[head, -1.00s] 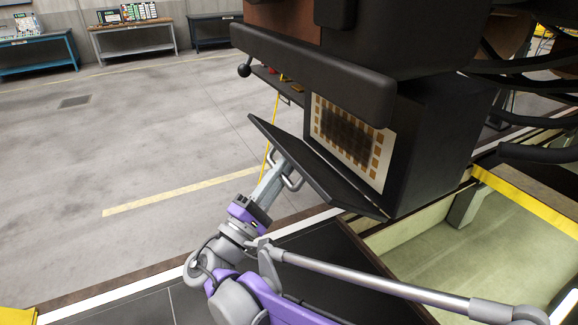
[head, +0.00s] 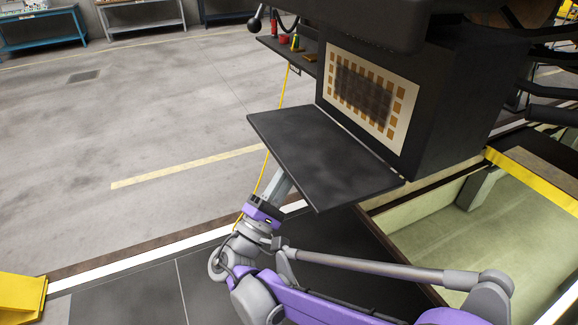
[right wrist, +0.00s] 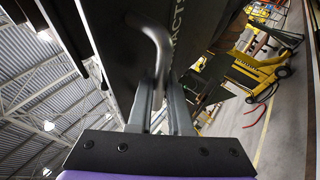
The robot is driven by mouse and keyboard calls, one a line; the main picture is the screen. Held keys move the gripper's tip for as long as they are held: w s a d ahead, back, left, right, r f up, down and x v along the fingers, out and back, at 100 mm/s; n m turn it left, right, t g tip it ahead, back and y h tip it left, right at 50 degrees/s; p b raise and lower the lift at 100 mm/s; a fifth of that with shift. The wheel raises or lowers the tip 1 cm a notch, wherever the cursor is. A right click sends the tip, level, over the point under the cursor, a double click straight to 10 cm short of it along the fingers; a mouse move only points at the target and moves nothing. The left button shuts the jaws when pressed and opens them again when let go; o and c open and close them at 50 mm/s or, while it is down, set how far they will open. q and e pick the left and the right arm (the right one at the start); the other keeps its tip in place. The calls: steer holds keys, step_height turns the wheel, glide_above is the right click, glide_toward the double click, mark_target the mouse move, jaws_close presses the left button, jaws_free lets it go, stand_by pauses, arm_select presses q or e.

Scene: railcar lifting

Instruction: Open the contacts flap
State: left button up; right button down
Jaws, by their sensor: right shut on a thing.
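The contacts flap (head: 320,155) is a flat black panel on the front of a dark box (head: 465,105). It hangs from its lower edge and stands open, swung outward to nearly level. Behind it the opening shows a cream panel (head: 410,92) with rows of orange-brown contacts. My right gripper (head: 279,186) reaches up under the flap, its fingertips hidden there in the head view. In the right wrist view its fingers (right wrist: 160,112) are shut on the bent grey flap handle (right wrist: 154,45), beside part of the flap's lettering. My left gripper is not in view.
A small shelf (head: 278,52) with coloured items sits left of the box. A yellow-edged pit (head: 500,215) lies at right. Open concrete floor spreads at left, with workbenches (head: 140,17) at the back and a yellow object (head: 20,298) at lower left.

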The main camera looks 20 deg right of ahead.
stand_by(0.4)
steer(key=c, duration=0.8)
jaws_free()
steer(key=shift+c, duration=0.2)
steer(key=v, duration=1.1)
steer(key=shift+b, duration=0.45)
steer(key=shift+d+f, duration=0.1)
steer(key=shift+d, duration=0.05)
steer(key=shift+c, duration=0.3)
